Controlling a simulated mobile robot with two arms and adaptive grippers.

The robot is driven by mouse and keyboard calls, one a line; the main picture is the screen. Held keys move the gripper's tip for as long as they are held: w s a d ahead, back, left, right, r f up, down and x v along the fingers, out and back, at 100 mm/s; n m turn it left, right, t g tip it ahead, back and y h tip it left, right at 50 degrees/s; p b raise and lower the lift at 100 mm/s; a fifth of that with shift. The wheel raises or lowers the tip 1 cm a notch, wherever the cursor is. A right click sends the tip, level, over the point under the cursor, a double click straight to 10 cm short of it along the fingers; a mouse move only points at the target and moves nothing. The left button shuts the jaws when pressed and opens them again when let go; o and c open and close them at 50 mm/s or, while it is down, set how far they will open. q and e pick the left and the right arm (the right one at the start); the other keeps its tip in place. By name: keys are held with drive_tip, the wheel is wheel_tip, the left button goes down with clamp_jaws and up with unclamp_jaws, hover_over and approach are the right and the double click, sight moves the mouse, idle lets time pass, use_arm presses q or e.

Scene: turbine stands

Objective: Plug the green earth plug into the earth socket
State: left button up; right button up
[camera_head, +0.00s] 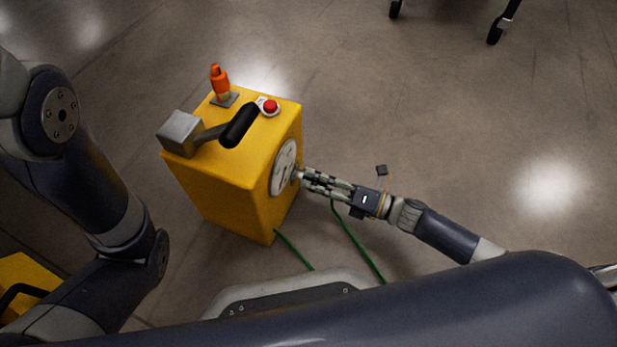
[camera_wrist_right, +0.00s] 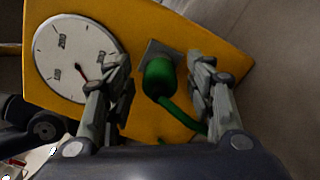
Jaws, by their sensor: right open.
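The green earth plug (camera_wrist_right: 158,80) shows in the right wrist view, with its front end against or just in front of a grey square socket plate (camera_wrist_right: 163,52). I cannot tell how deep it sits. Its green cable (camera_wrist_right: 182,117) bends down to the right. My right gripper (camera_wrist_right: 160,70) is open, one finger on each side of the plug, with visible gaps. In the head view my right gripper (camera_head: 301,177) is at the side face of the yellow box (camera_head: 225,190), beside the dial. The plug is hidden there; a green cable (camera_head: 352,238) hangs below the gripper. My left gripper is out of view.
The box carries a white dial (camera_head: 284,167), an orange lamp-like part (camera_head: 220,80), a red button (camera_head: 270,106) and a lever with a black grip (camera_head: 239,125). Open floor lies to the right.

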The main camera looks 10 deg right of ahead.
drive_tip(key=shift+c, duration=0.2)
idle(0.6)
clamp_jaws()
